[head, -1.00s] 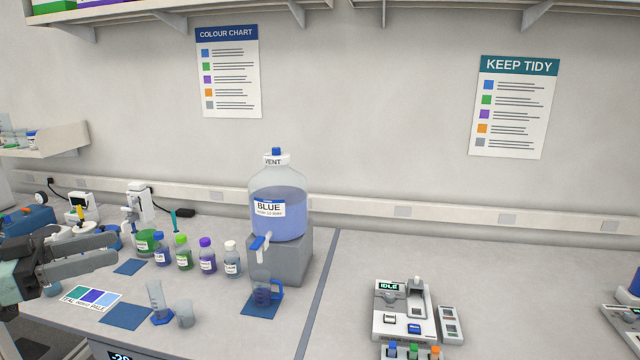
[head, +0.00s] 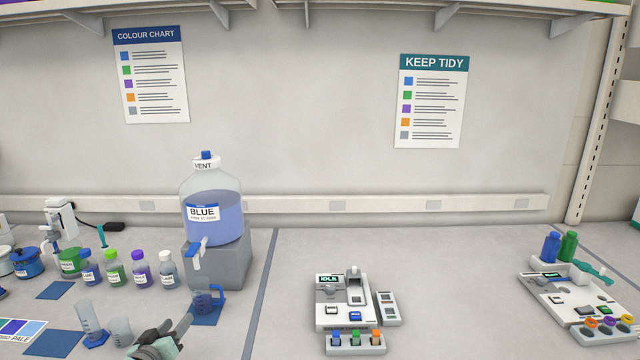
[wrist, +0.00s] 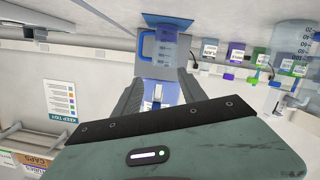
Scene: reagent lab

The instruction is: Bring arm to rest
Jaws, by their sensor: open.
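My gripper (head: 176,324) is at the bottom of the head view, low over the bench front, with its fingers towards a blue-handled measuring jug (head: 203,301). In the wrist view the two fingers (wrist: 160,88) are spread with a gap between them. The jug (wrist: 160,48) shows upside down beyond that gap, and no finger visibly grips it. The jug stands on a dark blue mat (head: 208,318) below the tap of the carboy marked BLUE (head: 213,215). The gripper holds nothing that I can see.
A graduated cylinder (head: 92,322) and a clear beaker (head: 121,331) stand close left of the gripper. Several capped bottles line up behind them. A device reading IDLE (head: 342,303) and a vial rack (head: 355,342) are to the right. Bare bench lies between the gripper and that device.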

